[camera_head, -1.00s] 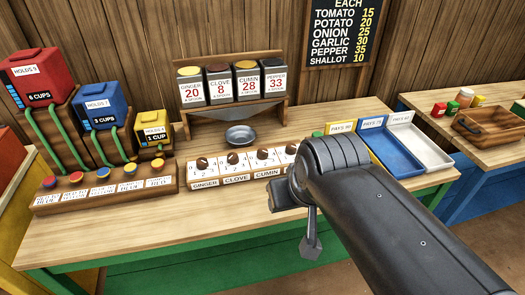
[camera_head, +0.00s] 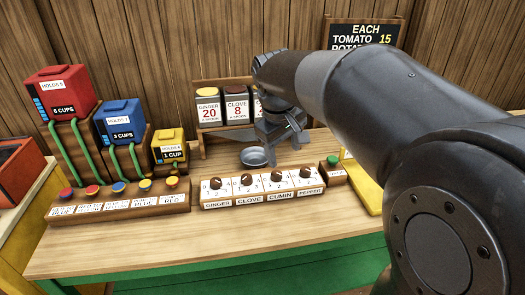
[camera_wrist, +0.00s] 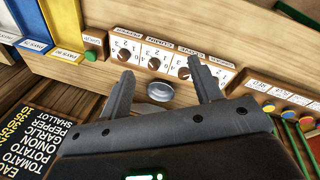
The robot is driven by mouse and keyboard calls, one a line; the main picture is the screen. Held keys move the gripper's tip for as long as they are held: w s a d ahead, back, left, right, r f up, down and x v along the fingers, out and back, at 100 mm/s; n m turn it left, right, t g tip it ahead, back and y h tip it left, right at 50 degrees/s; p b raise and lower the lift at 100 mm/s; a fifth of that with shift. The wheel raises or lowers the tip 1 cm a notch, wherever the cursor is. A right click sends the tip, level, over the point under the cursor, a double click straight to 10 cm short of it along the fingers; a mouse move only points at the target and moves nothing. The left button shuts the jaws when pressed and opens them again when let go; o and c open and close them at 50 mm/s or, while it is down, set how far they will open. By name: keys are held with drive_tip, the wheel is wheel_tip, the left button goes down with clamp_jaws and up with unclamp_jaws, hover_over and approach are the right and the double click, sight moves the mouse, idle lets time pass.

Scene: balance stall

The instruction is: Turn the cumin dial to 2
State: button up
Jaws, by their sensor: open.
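The cumin dial (camera_head: 274,176) is a dark brown knob on a white numbered plate, third from the left in a row on the counter. Its label, CUMIN (camera_head: 282,196), is on the front. The dial's setting is too small to tell. In the wrist view, seen upside down, the cumin dial (camera_wrist: 154,63) shows between the two fingers. My gripper (camera_head: 282,135) is open and empty, above and behind the dial row, apart from it. In the wrist view my gripper (camera_wrist: 161,72) has its fingers spread wide.
The clove dial (camera_head: 246,180) and pepper dial (camera_head: 305,171) flank the cumin dial closely. A grey metal bowl (camera_head: 254,157) sits behind the row. A box with a green button (camera_head: 333,160) stands to the right. The counter front (camera_head: 200,235) is clear.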

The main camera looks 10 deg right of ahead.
drive_tip(key=w+f+n+g+h, duration=0.1)
drive_tip(key=w+f+n+g, duration=0.3)
drive_tip(key=w, duration=0.8)
drive_tip(key=n+h, duration=0.1)
approach(277, 173)
drive_tip(key=x, duration=0.8)
drive_tip(key=shift+s+f, duration=0.15)
drive_tip(key=shift+f, duration=0.25)
drive_tip(key=shift+c, duration=0.6)
drive_tip(key=c, duration=0.9)
drive_tip(key=shift+o, duration=0.2)
